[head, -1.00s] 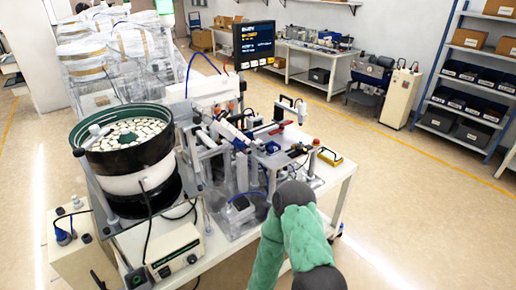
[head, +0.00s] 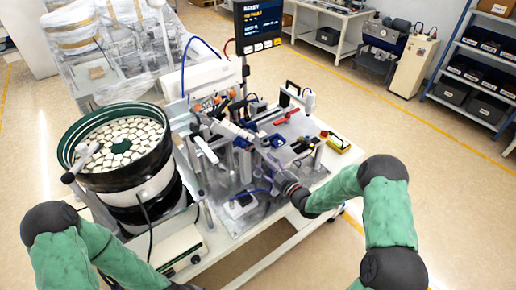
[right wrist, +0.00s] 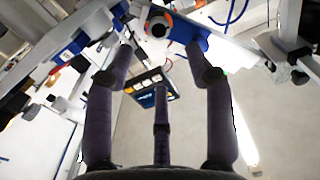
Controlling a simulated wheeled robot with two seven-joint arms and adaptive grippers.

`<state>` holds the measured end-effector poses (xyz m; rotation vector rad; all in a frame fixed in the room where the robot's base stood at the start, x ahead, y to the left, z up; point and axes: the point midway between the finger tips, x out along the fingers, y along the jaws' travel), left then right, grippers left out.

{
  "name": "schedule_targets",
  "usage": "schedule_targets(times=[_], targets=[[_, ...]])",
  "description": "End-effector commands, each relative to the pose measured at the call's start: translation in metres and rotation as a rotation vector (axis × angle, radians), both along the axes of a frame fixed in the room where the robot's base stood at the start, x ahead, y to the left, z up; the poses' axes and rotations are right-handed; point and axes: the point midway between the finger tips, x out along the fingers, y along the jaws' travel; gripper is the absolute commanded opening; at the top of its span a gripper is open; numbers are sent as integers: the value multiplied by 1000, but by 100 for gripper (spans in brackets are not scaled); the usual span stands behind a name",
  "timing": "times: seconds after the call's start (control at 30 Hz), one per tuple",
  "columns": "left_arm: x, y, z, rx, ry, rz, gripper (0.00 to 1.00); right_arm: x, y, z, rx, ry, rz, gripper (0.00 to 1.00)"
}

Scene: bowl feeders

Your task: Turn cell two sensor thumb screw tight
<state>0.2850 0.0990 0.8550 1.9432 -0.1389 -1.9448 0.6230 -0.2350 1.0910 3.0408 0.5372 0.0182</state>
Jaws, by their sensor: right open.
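My right gripper (head: 272,163) reaches in over the front of the feeder machine. In the right wrist view its fingers (right wrist: 159,48) are spread, with nothing between them. Ahead of the fingertips is a blue bracket (right wrist: 188,32) with a dark round part ringed in orange (right wrist: 158,24). Black knobs (right wrist: 271,65) sit on a grey bar at the right of that view, apart from the fingers. I cannot tell which of these is the cell two sensor thumb screw. My left arm shows at the lower left of the head view; its gripper is out of frame.
A bowl feeder (head: 117,150) full of pale parts stands left of the machine. A control box (head: 180,250) sits in front. A screen (head: 259,22) rises behind. Rails and posts crowd the area around my right gripper. The floor on the right is clear.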

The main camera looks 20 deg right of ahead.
Motion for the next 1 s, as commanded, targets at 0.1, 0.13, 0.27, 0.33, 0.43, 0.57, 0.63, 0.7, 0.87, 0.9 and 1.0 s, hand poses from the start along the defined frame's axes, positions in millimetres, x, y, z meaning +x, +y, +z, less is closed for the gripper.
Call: schedule_targets(times=[0.1,0.13,0.27,0.33,0.43,0.57,0.63,0.7,0.87,0.9,1.0], targets=[[0,0,2,0,0,0,40,20,8,1,0,-2,2,54],[0,0,2,0,0,0,40,26,11,1,-1,-1,2,54],[0,0,4,0,-1,0,40,48,18,1,-1,-1,1,54],[0,0,4,0,-1,0,40,58,22,1,-1,-1,1,54],[0,0,5,0,-1,0,40,70,26,1,1,0,0,54],[0,0,6,0,-1,0,40,81,29,0,1,1,-1,54],[0,0,6,0,-1,-1,40,84,31,1,0,1,-1,54],[1,0,6,0,-1,-1,40,86,31,0,0,1,-1,54],[1,0,6,0,-1,-1,40,86,31,0,0,2,-1,54],[1,0,6,0,-1,-1,40,86,31,0,0,2,-1,54],[1,0,6,0,-1,-1,40,86,31,0,1,1,-1,40]])
